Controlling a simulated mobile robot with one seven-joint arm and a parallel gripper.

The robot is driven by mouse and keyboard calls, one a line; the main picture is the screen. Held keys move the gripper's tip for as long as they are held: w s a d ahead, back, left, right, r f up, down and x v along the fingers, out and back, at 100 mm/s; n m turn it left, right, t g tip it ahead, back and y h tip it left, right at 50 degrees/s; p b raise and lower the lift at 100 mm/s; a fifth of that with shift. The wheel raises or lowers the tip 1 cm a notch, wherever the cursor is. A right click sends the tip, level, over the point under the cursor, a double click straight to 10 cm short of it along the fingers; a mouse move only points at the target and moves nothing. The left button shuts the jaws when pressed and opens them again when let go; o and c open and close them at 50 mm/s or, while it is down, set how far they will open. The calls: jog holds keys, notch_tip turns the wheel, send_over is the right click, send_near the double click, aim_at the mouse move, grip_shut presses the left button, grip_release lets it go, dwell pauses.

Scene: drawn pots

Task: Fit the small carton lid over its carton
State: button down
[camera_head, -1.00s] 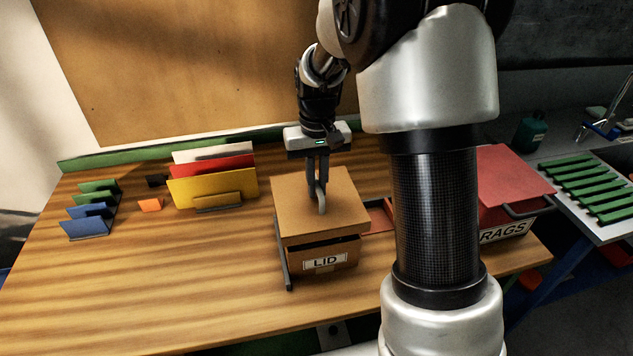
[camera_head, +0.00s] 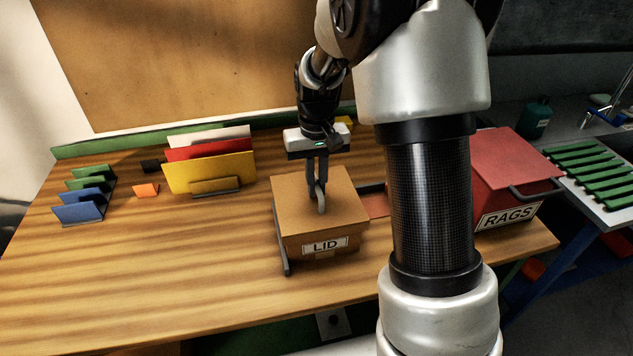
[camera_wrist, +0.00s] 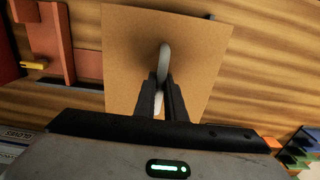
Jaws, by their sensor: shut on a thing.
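The small carton lid (camera_head: 300,192) is a flat brown board with a grey loop handle on top. It sits over the brown carton (camera_head: 320,245), whose front bears a "LID" label. In the head view no dark gap shows between lid and carton. My gripper (camera_head: 319,190) is above the lid, pointing down, shut on the handle. In the wrist view the lid (camera_wrist: 200,60) fills the middle, with the handle (camera_wrist: 164,65) between the fingertips. The carton is hidden under the lid there.
A grey upright piece (camera_head: 282,250) stands along the carton's left side. A reddish tray (camera_head: 376,204) lies right of it, partly behind my arm. A red RAGS box (camera_head: 508,175) is further right. File racks (camera_head: 210,172) stand at the back left. The table's front left is clear.

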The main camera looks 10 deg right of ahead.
jog(key=shift+f+b, duration=0.45)
jog(key=shift+f, duration=0.15)
dwell(0.5)
jog(key=c, duration=1.7)
grip_release()
jog(key=shift+c, duration=0.2)
notch_tip(320, 180, up, 18)
jog(key=shift+f+p, duration=0.25)
jog(key=shift+p, duration=0.05)
